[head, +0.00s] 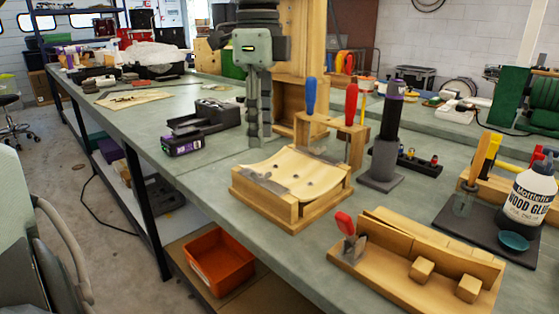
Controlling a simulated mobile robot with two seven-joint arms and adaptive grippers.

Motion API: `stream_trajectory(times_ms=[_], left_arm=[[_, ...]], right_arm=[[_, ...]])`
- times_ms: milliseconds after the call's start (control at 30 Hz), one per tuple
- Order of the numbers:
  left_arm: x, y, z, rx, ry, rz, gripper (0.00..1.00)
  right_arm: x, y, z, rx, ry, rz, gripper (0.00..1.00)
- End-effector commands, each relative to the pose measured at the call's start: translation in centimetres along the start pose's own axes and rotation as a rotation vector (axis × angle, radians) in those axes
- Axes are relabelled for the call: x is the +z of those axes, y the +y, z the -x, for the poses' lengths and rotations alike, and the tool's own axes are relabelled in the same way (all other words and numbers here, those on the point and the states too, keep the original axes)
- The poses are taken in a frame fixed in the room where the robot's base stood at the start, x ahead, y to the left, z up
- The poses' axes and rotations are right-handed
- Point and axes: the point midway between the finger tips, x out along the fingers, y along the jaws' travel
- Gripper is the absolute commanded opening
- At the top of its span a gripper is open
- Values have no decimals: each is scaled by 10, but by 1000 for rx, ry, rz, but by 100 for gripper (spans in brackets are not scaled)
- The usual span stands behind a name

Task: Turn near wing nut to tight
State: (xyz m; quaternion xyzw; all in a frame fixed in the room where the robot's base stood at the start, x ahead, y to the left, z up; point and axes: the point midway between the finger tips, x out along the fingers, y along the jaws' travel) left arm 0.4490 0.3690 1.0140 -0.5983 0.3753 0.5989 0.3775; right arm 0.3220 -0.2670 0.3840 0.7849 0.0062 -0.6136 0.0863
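A curved pale wooden piece with several dark spots lies in a wooden cradle (304,211) near the middle of the bench. Grey metal parts (264,183) lie on its near left side, and more grey metal shows at its far edge. I cannot make out a wing nut for certain on either. My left gripper (260,143) points down just behind and left of the cradle, apart from it. Its two fingers run side by side with a narrow gap, seen obliquely, and nothing shows between them. My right gripper is not in view.
Screwdrivers with blue (310,96) and red (351,104) handles stand in a wooden block behind the cradle. A dark upright tool (386,145) stands to the right. A wooden tray (420,262) is in front right. A glue bottle (530,192) stands far right. Bare bench lies left of the cradle.

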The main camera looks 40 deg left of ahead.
Motion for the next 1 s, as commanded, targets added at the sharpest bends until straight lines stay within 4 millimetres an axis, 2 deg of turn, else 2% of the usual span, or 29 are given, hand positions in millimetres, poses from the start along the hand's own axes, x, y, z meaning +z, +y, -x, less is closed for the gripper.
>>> stream_trajectory(times_ms=[400,600,833,1000], left_arm=[[0,1,-61,4,-1,0,32],[0,1,-74,2,-1,0,32],[0,1,-74,1,0,0,32],[0,1,-74,2,0,0,11]], right_arm=[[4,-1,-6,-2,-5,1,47],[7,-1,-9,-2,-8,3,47],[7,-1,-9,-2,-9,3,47],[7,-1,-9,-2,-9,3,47]])
